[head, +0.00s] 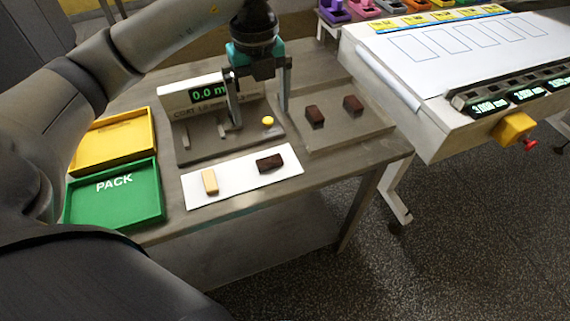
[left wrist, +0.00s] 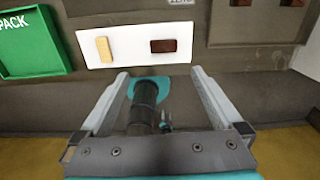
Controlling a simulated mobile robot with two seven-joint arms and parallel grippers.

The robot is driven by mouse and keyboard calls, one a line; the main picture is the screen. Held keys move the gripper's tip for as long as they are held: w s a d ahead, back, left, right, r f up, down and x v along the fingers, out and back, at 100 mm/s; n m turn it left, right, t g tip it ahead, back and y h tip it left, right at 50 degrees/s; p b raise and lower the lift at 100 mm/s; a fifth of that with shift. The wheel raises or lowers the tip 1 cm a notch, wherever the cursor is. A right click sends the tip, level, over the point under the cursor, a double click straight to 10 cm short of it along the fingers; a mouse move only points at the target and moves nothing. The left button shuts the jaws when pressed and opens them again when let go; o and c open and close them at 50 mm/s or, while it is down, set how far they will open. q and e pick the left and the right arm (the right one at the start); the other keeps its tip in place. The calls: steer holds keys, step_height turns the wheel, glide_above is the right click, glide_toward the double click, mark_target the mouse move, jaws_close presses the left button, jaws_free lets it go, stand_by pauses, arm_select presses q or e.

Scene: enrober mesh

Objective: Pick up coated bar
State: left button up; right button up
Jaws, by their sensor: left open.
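A dark brown coated bar (head: 270,163) lies on a white strip (head: 233,183) on the table; it also shows in the left wrist view (left wrist: 164,46). A pale uncoated bar (head: 210,181) lies to its left on the same strip. Two more dark bars, one nearer (head: 315,117) and one farther (head: 353,105), lie on a grey tray (head: 345,131) at the right. My left gripper (head: 259,116) is open and empty, above the gauge stand behind the strip.
A gauge stand (head: 200,152) with a green-lit display and a yellow button (head: 267,121) stands behind the strip. A green PACK tray (head: 117,207) and a yellow tray (head: 112,151) are at the left. A white machine (head: 440,80) stands at the right.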

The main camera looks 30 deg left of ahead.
arm_select(q)
steer(key=b, duration=0.1)
glide_above(269, 160)
steer(key=f, duration=0.9)
steer(key=shift+s+f, duration=0.1)
steer(key=shift+s, duration=0.1)
steer(key=shift+w+f+b, duration=0.2)
steer(key=shift+f+b, duration=0.15)
steer(key=shift+f, duration=2.7)
arm_select(e)
steer(key=shift+w+d+f, duration=0.1)
steer(key=shift+d+f, duration=0.1)
steer(key=shift+f, duration=0.25)
steer(key=shift+w+d+f, duration=0.1)
steer(key=shift+d+f, duration=0.1)
steer(key=shift+f, duration=0.2)
arm_select(q)
steer(key=c, duration=0.9)
arm_select(e)
steer(key=shift+a, duration=0.15)
arm_select(q)
steer(key=shift+r, duration=0.1)
